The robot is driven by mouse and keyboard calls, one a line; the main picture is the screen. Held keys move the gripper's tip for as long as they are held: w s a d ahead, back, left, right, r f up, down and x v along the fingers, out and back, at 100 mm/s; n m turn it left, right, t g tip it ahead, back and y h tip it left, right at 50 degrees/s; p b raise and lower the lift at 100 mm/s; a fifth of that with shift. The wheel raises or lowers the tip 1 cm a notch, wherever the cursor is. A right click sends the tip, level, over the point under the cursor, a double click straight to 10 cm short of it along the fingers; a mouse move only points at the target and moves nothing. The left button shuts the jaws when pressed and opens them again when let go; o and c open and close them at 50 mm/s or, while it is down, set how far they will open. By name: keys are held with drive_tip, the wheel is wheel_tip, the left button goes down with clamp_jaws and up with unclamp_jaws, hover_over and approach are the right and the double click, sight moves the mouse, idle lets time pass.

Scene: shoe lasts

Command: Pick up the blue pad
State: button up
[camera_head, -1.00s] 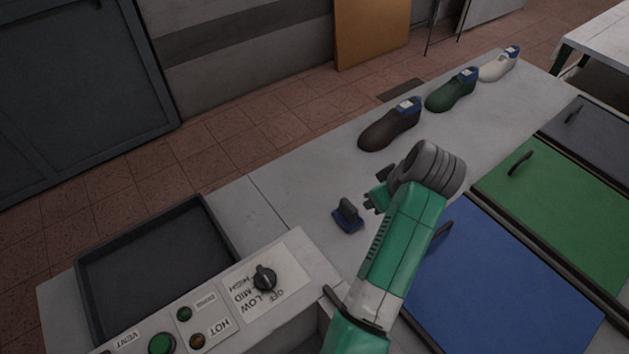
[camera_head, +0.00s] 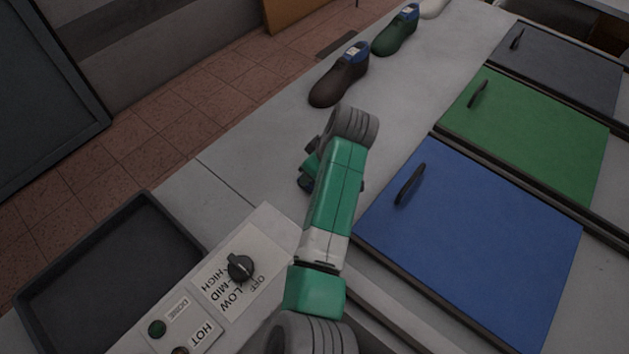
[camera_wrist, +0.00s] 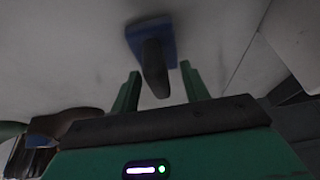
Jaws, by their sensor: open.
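The blue pad (camera_wrist: 168,42) with an upright dark handle (camera_wrist: 154,68) sits on the grey worktop. In the wrist view the handle stands between my gripper's two green fingers (camera_wrist: 160,80), with a gap on each side. The fingers are open and empty; whether they reach the handle's depth is hard to tell. In the head view my gripper (camera_head: 309,172) is low over the worktop and hides most of the pad.
Brown (camera_head: 338,78) and green (camera_head: 396,32) shoes stand farther back on the worktop (camera_head: 235,145). Blue (camera_head: 480,240), green (camera_head: 530,120) and grey (camera_head: 565,68) handled panels lie to the right. A control panel (camera_head: 225,285) and black tray (camera_head: 105,270) are at front left.

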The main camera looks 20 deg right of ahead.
clamp_jaws()
idle(0.3)
drive_tip(key=shift+r+p, duration=0.3)
wheel_tip(320, 180, up, 3)
drive_tip(key=shift+d+r+p, duration=0.1)
drive_tip(key=shift+r+p, duration=0.1)
drive_tip(key=shift+p, duration=0.7)
drive_tip(key=s+p, duration=0.1)
drive_tip(key=s, duration=0.4)
drive_tip(key=s+d+p, duration=0.1)
drive_tip(key=s+p, duration=0.1)
drive_tip(key=s, duration=0.3)
drive_tip(key=s+d+r+p, duration=0.1)
drive_tip(key=s, duration=0.4)
drive_tip(key=shift+s+d, duration=0.2)
drive_tip(key=shift+s, duration=0.2)
